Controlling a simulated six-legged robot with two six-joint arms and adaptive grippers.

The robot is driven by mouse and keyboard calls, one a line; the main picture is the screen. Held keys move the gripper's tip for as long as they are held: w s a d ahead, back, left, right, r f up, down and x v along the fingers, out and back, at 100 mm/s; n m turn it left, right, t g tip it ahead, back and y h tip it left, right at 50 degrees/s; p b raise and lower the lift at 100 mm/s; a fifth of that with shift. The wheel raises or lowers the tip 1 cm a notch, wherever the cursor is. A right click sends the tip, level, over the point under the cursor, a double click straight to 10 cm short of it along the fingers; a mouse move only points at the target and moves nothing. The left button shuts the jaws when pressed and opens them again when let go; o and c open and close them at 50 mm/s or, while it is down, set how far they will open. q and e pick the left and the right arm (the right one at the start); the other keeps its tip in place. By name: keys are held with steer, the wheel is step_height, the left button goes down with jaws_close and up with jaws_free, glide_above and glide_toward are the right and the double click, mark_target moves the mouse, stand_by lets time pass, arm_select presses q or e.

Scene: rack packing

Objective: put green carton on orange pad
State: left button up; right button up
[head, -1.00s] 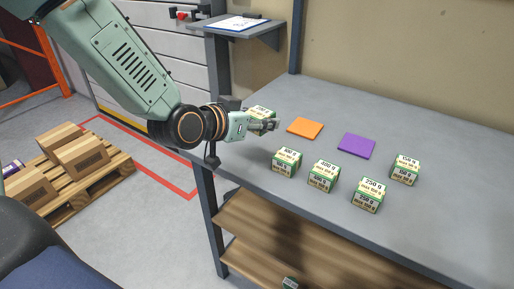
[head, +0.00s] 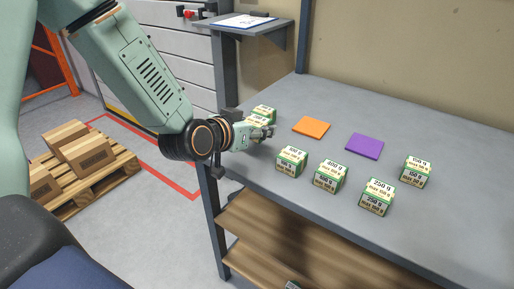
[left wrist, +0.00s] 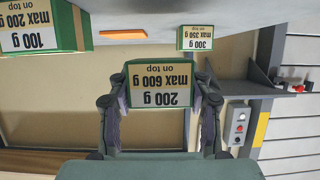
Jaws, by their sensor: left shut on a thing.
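My left gripper (head: 265,132) is shut on a white-and-green carton (head: 257,121) near the table's left edge. In the left wrist view the fingers grip it from both sides, and its upside-down label reads 200 g, max 600 g on top (left wrist: 161,84). I cannot tell whether it touches the table. A 300 g carton (head: 265,109) stands just behind it and also shows in the left wrist view (left wrist: 196,38). The flat orange pad (head: 311,127) lies bare to the right of the gripper. Its orange edge shows in the left wrist view (left wrist: 123,34). My right gripper is out of view.
Several similar green-edged cartons stand on the grey table (head: 450,225): one close in front of the gripper (head: 291,161), others further right (head: 330,176). A purple pad (head: 364,146) lies bare beside the orange one. A small shelf (head: 240,23) stands behind the table's left end.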

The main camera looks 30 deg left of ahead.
mark_target(257, 152)
arm_select(q)
step_height(257, 152, down, 4)
steer(key=shift+s+d+r+b, duration=0.15)
steer(key=shift+r+b, duration=0.1)
steer(key=shift+b, duration=0.45)
steer(key=shift+f, duration=0.35)
steer(key=shift+w+f, duration=0.2)
steer(key=shift+w, duration=0.05)
steer(key=shift+s+r, duration=0.1)
steer(key=shift+f, duration=0.25)
steer(key=o, duration=1.2)
steer(key=shift+f, duration=0.1)
steer(key=shift+o, duration=1.1)
